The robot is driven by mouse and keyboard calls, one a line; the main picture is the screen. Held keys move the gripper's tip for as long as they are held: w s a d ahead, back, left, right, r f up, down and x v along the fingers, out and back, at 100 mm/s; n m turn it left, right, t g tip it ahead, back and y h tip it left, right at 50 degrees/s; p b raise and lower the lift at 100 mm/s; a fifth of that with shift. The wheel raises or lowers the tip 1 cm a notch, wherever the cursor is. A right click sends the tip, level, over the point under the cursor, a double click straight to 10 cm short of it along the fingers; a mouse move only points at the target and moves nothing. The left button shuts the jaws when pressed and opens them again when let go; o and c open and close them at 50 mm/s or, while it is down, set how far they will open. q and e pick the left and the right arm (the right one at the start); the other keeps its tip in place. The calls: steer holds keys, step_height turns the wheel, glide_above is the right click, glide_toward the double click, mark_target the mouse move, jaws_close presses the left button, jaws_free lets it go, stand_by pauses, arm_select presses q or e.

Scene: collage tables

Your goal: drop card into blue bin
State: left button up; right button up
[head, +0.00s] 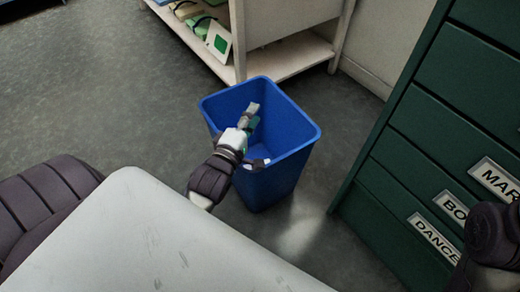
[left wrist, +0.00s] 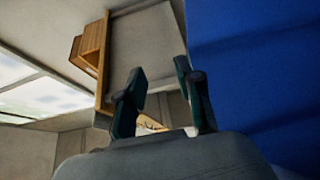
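The blue bin (head: 268,185) stands upright on the floor, and its blue wall (left wrist: 250,70) fills the right of the left wrist view. My left gripper (head: 251,115) reaches over the bin's near left rim, above its opening. In the left wrist view its two dark green fingers (left wrist: 163,100) stand apart, with no card clearly held between them. A small white and dark piece (head: 256,163) shows at the bin's near rim; I cannot tell whether it is the card. The bin's bottom is hidden. My right gripper is out of view.
A pale table (head: 130,235) fills the lower left. A green drawer cabinet (head: 400,165) with labels stands to the right of the bin. Behind is a low white shelf (head: 290,57) holding a white card with a green square (head: 219,41). Grey floor is clear at left.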

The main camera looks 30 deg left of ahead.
arm_select(q)
steer(key=s+d, duration=0.1)
steer(key=s, duration=1.1)
steer(key=shift+d, duration=0.25)
